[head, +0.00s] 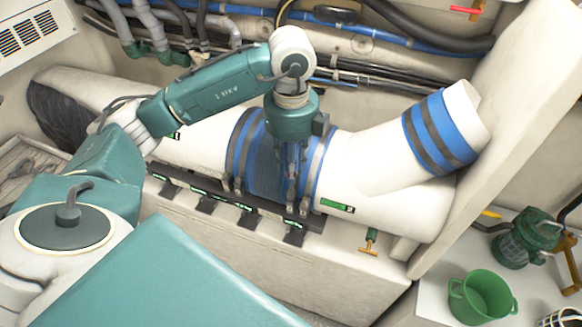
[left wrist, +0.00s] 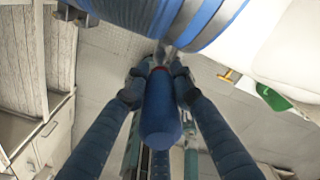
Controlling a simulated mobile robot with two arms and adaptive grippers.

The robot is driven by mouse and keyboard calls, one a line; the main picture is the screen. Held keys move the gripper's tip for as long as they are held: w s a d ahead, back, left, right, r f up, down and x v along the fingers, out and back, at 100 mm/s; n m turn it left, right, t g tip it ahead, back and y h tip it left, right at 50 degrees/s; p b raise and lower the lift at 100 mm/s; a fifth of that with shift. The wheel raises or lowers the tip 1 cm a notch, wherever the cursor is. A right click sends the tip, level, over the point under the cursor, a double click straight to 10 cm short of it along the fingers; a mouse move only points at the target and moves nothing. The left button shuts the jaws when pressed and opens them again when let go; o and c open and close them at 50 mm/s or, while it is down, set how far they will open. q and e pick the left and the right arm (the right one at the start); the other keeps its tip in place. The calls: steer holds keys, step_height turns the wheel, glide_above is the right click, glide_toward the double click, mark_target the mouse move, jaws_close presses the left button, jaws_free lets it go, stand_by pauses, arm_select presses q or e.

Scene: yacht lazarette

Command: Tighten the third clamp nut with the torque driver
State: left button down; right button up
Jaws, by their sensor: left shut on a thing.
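A white exhaust pipe (head: 190,140) carries a blue hose section with grey metal clamp bands. Two clamps sit at its left, with one nut end (head: 238,186) low on the front. Two more sit at its right, with nut ends low on the front (head: 290,208). My left gripper (head: 290,178) is in front of the right-hand clamps. In the left wrist view it is shut on the torque driver (left wrist: 161,108), a blue handle with a red collar. The driver's far end points at the clamp hardware under the blue hose; whether it touches a nut is hidden.
Several black tabs with green labels (head: 245,220) line the ledge below the pipe. A yellow T-handle (head: 370,240) stands right of them. A green bucket (head: 482,296) and a green pump-like unit (head: 525,238) are at the right, beyond a white panel (head: 500,130). Hoses run behind.

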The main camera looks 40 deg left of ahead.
arm_select(q)
steer(key=shift+m, duration=0.3)
steer(key=shift+m+b, duration=0.85)
steer(key=shift+m, duration=0.95)
steer(key=shift+m+b, duration=0.85)
steer(key=shift+m, duration=1.25)
steer(key=shift+r, duration=0.1)
steer(key=shift+r+p, duration=1.7)
steer(key=shift+r, duration=0.75)
